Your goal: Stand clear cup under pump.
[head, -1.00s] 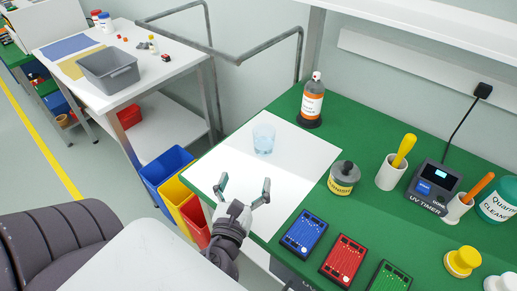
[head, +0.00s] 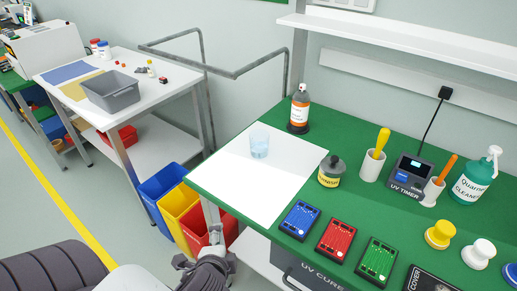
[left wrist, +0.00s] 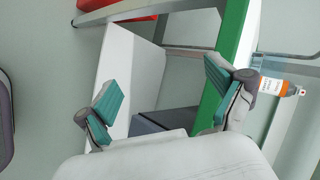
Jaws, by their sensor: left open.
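The clear cup (head: 260,145) stands upright on the white sheet at the left end of the green bench. The cleaner bottle (head: 472,187) with a white pump head (head: 493,156) stands at the far right of the bench. My left gripper is low beside the bench's near left corner, below the top and apart from the cup; its fingers are hard to make out in the head view. In the left wrist view the left gripper (left wrist: 160,80) is open, with nothing between its fingers. My right gripper is in no view.
An orange-labelled bottle (head: 299,108) stands behind the cup. A dark-capped jar (head: 331,172), tool holders, a UV timer (head: 408,176) and coloured boxes (head: 337,240) lie between cup and pump. Bins (head: 178,208) stand left of the bench. The white sheet (head: 262,195) is clear before the cup.

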